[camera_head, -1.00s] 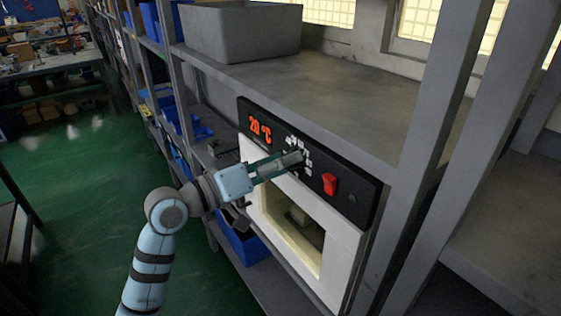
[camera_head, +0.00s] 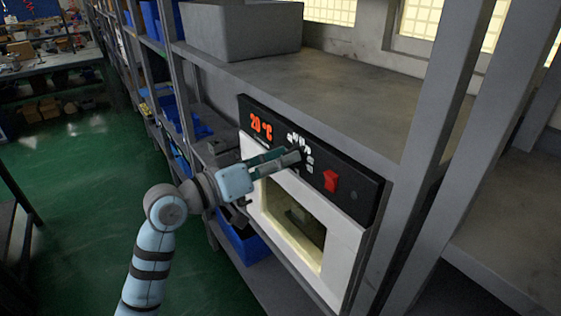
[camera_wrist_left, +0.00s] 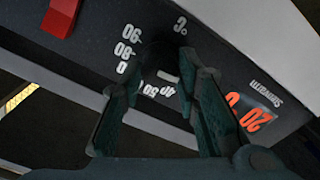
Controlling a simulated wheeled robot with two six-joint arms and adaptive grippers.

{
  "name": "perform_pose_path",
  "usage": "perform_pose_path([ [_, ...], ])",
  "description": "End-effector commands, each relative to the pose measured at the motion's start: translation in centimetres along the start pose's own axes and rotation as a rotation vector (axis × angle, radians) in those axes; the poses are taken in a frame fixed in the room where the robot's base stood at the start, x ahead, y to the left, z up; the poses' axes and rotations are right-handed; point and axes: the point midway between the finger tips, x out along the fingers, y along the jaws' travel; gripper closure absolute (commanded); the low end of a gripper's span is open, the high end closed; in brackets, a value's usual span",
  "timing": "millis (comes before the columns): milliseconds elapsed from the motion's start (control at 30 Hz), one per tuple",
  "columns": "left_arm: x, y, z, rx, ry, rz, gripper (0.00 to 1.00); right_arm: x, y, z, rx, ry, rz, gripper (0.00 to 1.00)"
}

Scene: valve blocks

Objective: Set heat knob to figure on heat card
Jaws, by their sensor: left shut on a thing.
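The heat knob (camera_wrist_left: 163,62) is a dark round knob on the oven's black panel, ringed by white numerals and a °C mark in the left wrist view. My left gripper (camera_wrist_left: 160,85) has its two fingers on either side of the knob, shut on it. In the head view the gripper (camera_head: 298,157) reaches the panel from the left and hides most of the knob. The oven's display (camera_head: 261,127) reads 20 °C in orange. I cannot make out a heat card in either view. My right gripper is not in view.
A red switch (camera_head: 331,181) sits on the panel right of the knob. The white oven door (camera_head: 338,255) with its window is below. A grey bin (camera_head: 240,32) stands on the shelf top (camera_head: 330,85). Shelf posts rise at right; green floor (camera_head: 80,200) lies open at left.

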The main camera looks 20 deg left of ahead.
Motion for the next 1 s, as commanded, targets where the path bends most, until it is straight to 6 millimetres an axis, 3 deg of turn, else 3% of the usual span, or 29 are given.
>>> perform_pose_path([
  [1000, 0.0, 0.1, 0.3, 0.941, 0.0, 0.0, 0.99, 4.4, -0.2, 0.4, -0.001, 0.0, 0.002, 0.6],
])
